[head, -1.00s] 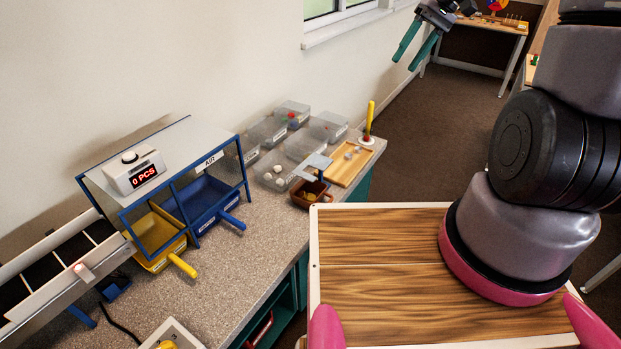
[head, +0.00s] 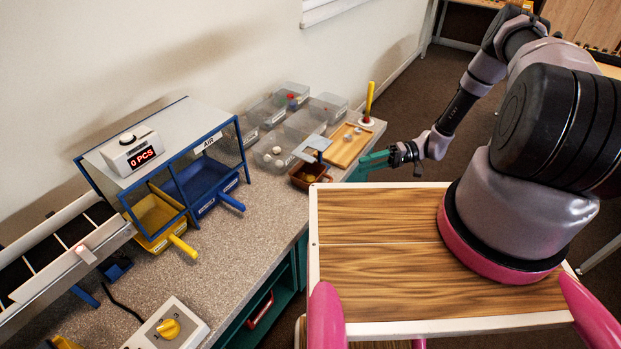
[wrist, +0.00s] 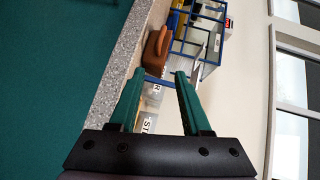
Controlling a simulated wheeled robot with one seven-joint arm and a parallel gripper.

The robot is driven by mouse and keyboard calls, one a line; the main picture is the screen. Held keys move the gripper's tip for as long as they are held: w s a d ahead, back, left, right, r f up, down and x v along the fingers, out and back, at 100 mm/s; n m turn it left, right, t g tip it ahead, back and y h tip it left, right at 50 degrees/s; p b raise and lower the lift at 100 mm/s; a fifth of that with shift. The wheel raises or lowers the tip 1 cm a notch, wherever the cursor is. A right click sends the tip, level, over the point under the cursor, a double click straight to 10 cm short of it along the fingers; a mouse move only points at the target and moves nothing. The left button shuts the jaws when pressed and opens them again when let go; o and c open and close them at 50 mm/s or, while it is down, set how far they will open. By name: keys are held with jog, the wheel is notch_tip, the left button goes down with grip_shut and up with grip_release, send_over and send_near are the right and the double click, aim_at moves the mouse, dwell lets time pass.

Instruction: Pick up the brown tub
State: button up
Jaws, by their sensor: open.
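The brown tub (head: 300,181) stands on the speckled counter near its front edge, with small yellowish things inside. A grey plate on a stand partly covers it from above. My gripper (head: 364,164) is open and empty just right of the tub, apart from it, its green fingers pointing left toward it. In the wrist view the brown tub (wrist: 152,54) shows beyond the fingertips of my gripper (wrist: 160,74), roughly in line with the gap and slightly left.
Clear bins (head: 269,154) stand behind the tub. A wooden tray (head: 341,154) and an upright yellow-handled thing (head: 369,100) are to its right. The sorter frame with a blue bin (head: 205,190) and yellow bin (head: 152,216) is left. Bare counter (head: 262,222) lies between.

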aim_at(316, 169)
jog(key=shift+f+x, duration=0.15)
jog(key=shift+x, duration=2.7)
jog(key=shift+f+x, duration=0.1)
jog(key=shift+x, duration=2.8)
jog(key=shift+s+d, duration=0.1)
jog(key=shift+s, duration=0.1)
grip_shut()
